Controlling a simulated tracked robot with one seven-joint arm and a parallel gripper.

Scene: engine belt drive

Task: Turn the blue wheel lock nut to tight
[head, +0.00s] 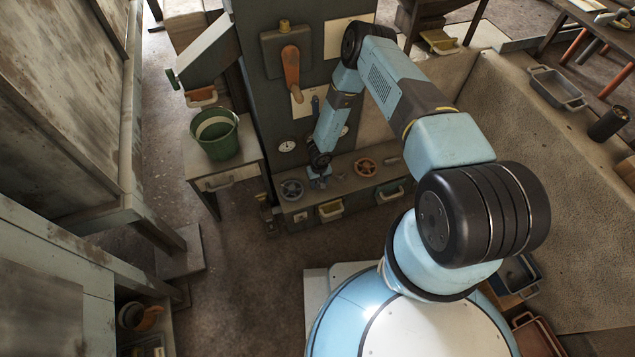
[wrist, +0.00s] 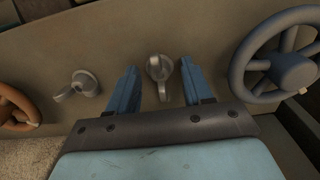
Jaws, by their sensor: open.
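The blue-grey wheel (head: 291,189) lies on the left of the bench top in the head view and at the right of the wrist view (wrist: 287,68). Beside it is a grey lock nut (wrist: 160,70) with a lever-like tab, which appears between the two blue fingers of my gripper (wrist: 159,75). The fingers are open, with a gap on each side of the nut; I cannot tell how far down around it they reach. In the head view my gripper (head: 319,180) points down just right of the blue wheel and hides the nut.
An orange wheel (head: 365,166) is further right on the bench, with a second grey lock nut (wrist: 80,86) near it. A tall cabinet with an orange lever (head: 291,68) stands behind. A green bucket (head: 215,137) is on the left table.

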